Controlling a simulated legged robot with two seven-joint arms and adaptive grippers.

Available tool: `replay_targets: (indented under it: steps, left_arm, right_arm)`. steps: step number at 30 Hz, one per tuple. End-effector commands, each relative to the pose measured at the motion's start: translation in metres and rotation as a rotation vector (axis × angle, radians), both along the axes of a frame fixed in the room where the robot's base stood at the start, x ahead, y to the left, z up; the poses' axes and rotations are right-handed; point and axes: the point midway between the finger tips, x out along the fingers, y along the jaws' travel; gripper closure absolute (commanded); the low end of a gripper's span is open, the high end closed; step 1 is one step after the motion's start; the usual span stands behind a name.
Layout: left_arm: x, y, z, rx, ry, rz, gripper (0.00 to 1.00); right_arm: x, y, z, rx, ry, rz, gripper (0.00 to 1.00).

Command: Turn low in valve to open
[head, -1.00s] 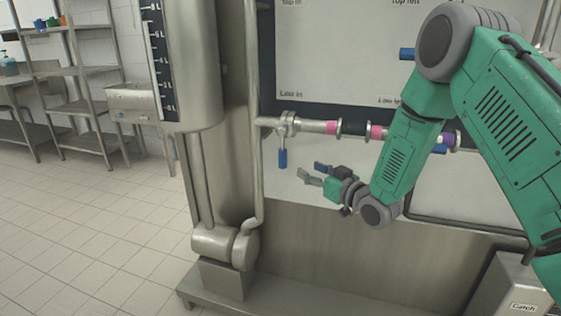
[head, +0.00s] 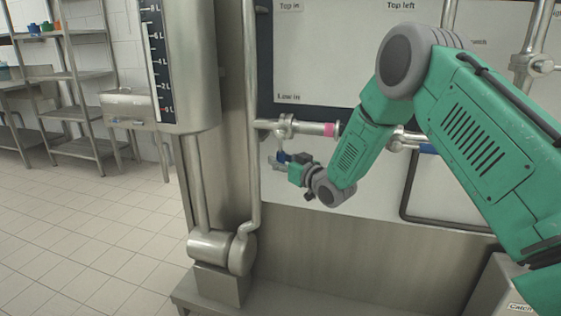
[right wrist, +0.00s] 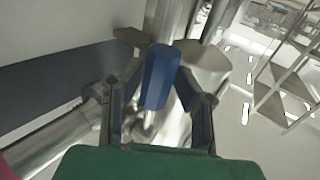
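The low in valve (head: 285,126) sits on the horizontal pipe under the "Low in" label, with its lever hanging down. Its blue handle (right wrist: 161,76) shows clearly in the right wrist view, between the two fingers of my right gripper (right wrist: 160,98). In the head view my right gripper (head: 278,163) is at the lower end of the lever and hides most of the handle. My left gripper is not in view.
A vertical pipe (head: 252,90) and a tank with a level scale (head: 185,70) stand just left of the valve. A white panel (head: 340,60) is behind. Shelves (head: 80,100) stand far left, with clear tiled floor before them.

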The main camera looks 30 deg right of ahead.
Motion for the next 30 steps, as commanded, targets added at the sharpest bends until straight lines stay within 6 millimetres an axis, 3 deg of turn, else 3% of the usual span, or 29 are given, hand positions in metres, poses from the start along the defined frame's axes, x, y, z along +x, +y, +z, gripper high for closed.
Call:
replay_targets:
  steps: [2, 14, 20, 30]
  left_arm:
    - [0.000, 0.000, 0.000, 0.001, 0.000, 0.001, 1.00]
    - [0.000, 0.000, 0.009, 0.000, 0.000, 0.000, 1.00]
    - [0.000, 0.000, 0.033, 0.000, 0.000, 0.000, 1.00]
    - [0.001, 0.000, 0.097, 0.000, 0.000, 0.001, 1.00]
  right_arm:
    - [0.000, -0.001, -0.001, 0.001, 0.000, 0.001, 1.00]
    - [-0.003, -0.004, -0.001, -0.016, 0.027, 0.002, 1.00]
    - [-0.009, -0.009, 0.002, -0.080, 0.104, 0.002, 1.00]
    - [-0.027, -0.024, 0.009, -0.272, 0.334, 0.003, 1.00]
